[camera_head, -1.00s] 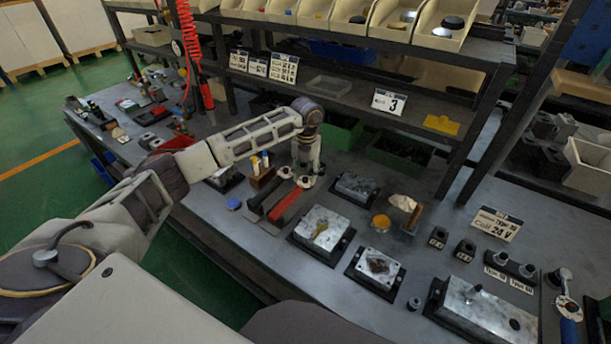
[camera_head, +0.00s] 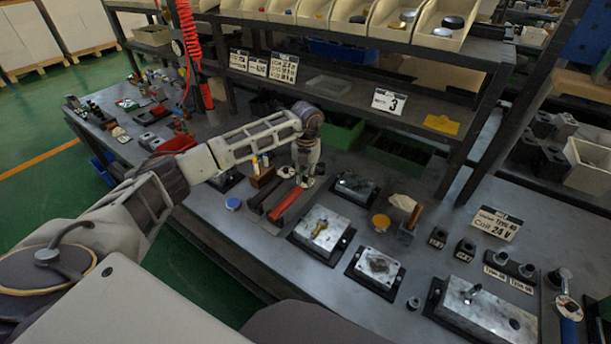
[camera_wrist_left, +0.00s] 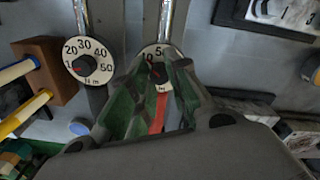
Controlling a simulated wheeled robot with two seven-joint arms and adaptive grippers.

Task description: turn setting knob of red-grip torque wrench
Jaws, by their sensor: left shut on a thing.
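The red-grip torque wrench (camera_head: 287,203) lies on the bench, its red grip pointing toward the front edge. In the left wrist view its round white dial with the setting knob (camera_wrist_left: 158,73) sits between my fingers, and a strip of red grip shows below. My left gripper (camera_head: 303,184) points down over the dial end and is shut on the knob; the fingers partly cover the dial, so its reading is unclear. A second, dark-grip torque wrench (camera_head: 259,203) lies beside it, its dial (camera_wrist_left: 88,62) clear in the left wrist view. My right gripper is not in view.
A wooden block (camera_head: 263,177) with yellow and blue-handled tools stands left of the wrenches. A blue-handled wrench (camera_head: 570,310) is at far right. The shelf (camera_head: 350,95) rises behind.

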